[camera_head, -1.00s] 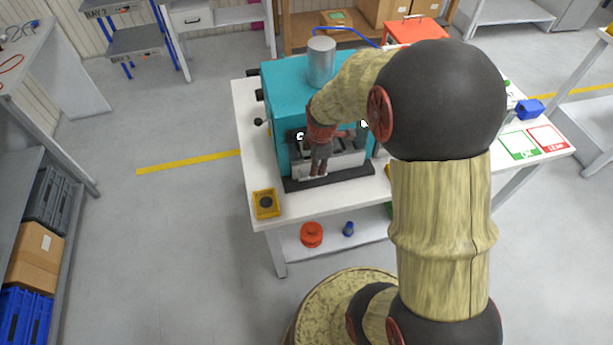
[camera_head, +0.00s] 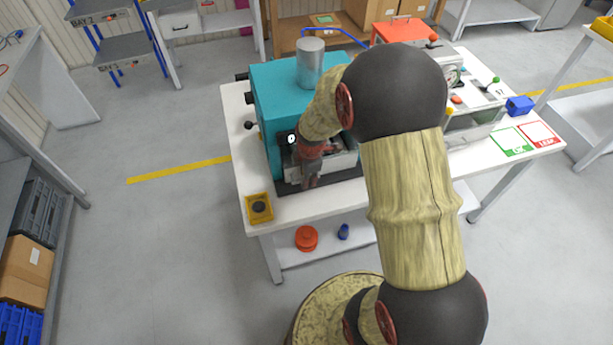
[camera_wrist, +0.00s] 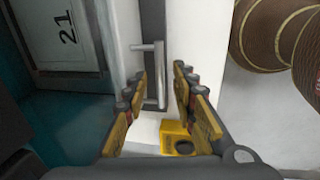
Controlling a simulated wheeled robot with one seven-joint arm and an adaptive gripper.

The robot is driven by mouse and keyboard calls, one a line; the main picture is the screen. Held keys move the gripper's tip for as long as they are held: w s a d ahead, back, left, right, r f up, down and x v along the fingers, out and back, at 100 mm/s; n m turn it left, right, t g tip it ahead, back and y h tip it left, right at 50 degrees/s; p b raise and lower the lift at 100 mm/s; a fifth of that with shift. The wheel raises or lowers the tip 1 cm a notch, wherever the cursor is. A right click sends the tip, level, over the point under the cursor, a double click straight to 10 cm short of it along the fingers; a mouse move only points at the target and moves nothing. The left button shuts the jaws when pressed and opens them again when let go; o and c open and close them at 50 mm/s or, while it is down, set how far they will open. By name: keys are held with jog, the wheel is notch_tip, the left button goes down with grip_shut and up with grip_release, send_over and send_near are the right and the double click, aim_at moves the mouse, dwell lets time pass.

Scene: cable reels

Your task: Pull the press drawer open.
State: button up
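The teal press (camera_head: 283,88) stands on the white table with a grey cylinder on top. Its pale drawer front (camera_head: 340,162) is low on the near side, partly hidden by my gripper (camera_head: 311,178). In the wrist view the drawer front (camera_wrist: 120,45) carries a grey bar handle (camera_wrist: 160,62). My gripper (camera_wrist: 160,78) is open there, with yellow-padded fingers on either side of the handle. Whether a finger touches the bar cannot be told. How far out the drawer sits is unclear.
A yellow box with a black button (camera_head: 259,208) sits at the table's near left corner, also low in the wrist view (camera_wrist: 172,130). A clear-fronted tester (camera_head: 470,130) stands to the right. The table's lower shelf holds a red reel (camera_head: 306,238) and a small blue part (camera_head: 343,231).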

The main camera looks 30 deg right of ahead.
jog(key=shift+c, duration=0.8)
grip_shut()
